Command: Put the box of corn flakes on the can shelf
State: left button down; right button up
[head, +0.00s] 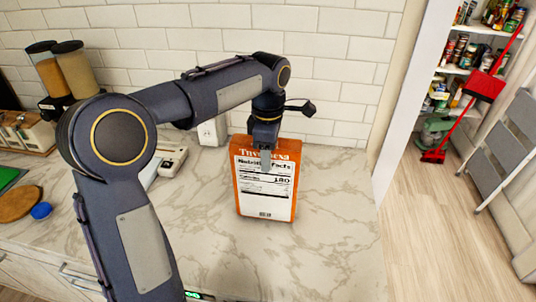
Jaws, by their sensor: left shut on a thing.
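An orange box (265,204), taken to be the corn flakes, stands upright on the marble counter, its white nutrition panel facing me. I cannot tell whether its base touches the counter. My left gripper (265,158) comes down from above and is shut on the top part of the box, with one finger showing over the front panel. Shelves with cans and jars (466,55) show in an alcove at the upper right, well apart from the box. My right gripper is not in view.
The counter (335,235) is clear right of the box and ends at its right edge. A red broom (484,86) and a grey stepladder (505,140) stand near the shelves. Two dispensers (75,68) and a blue lid (41,210) are at the left. Wooden floor (430,220) is open.

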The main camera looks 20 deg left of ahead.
pick_arm(q)
jog(key=shift+f, duration=0.3)
jog(key=shift+f, duration=0.15)
jog(key=c, duration=0.7)
grip_release()
notch_tip(320, 180, up, 12)
jog(key=shift+f+p, duration=0.15)
jog(key=shift+p, duration=0.15)
jog(key=shift+r, duration=0.3)
jog(key=shift+s, duration=0.1)
